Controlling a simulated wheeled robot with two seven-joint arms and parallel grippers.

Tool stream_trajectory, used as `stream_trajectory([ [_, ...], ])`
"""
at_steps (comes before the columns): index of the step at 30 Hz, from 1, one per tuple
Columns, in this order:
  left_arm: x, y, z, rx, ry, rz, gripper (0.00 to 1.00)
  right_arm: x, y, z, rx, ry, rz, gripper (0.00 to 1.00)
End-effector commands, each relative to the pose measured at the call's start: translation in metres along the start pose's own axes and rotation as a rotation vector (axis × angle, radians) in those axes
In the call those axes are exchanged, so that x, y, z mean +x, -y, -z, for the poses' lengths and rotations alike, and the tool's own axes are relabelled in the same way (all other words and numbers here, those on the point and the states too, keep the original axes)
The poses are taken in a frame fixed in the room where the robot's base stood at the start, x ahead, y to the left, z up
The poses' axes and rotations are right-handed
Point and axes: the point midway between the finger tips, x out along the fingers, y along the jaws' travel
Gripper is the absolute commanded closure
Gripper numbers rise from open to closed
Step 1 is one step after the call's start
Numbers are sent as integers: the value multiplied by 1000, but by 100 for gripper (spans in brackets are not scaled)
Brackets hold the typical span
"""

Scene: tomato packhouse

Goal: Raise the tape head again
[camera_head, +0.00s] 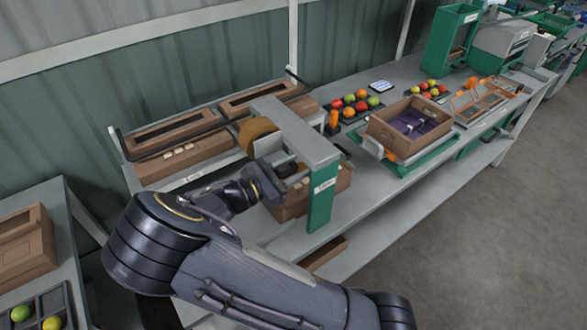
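The tape machine is a grey and green arch (322,195) with a small white label, standing on the bench at the picture's middle. Its tape head carries a brown tape roll (257,131) at the arch's left side. A brown cardboard box (342,180) is under the arch, partly hidden by it and by my arm. My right gripper (276,180) is at the near left side of the arch, close below the tape roll and beside the box. Its dark fingers overlap dark parts there, so I cannot tell whether they are open or touch the head. My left gripper is not in view.
An open carton (410,144) with a purple lining stands on a green-edged platform to the right. Trays of tomatoes (352,106) lie behind it. Flat cartons (180,158) fill the rack at left. A side table (20,212) is at far left. Grey floor is clear at right.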

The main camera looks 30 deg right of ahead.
Motion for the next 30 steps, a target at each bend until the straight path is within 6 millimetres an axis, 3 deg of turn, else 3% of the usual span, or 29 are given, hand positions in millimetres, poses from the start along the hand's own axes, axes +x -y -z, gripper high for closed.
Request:
stream_trajectory([
  [8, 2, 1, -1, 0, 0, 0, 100, -4, 1, 2, -1, -3, 0, 62],
  [21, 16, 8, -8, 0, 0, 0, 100, -69, 0, 3, 1, -4, -2, 62],
  [30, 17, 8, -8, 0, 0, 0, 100, -78, 0, 1, -2, -2, 0, 62],
])
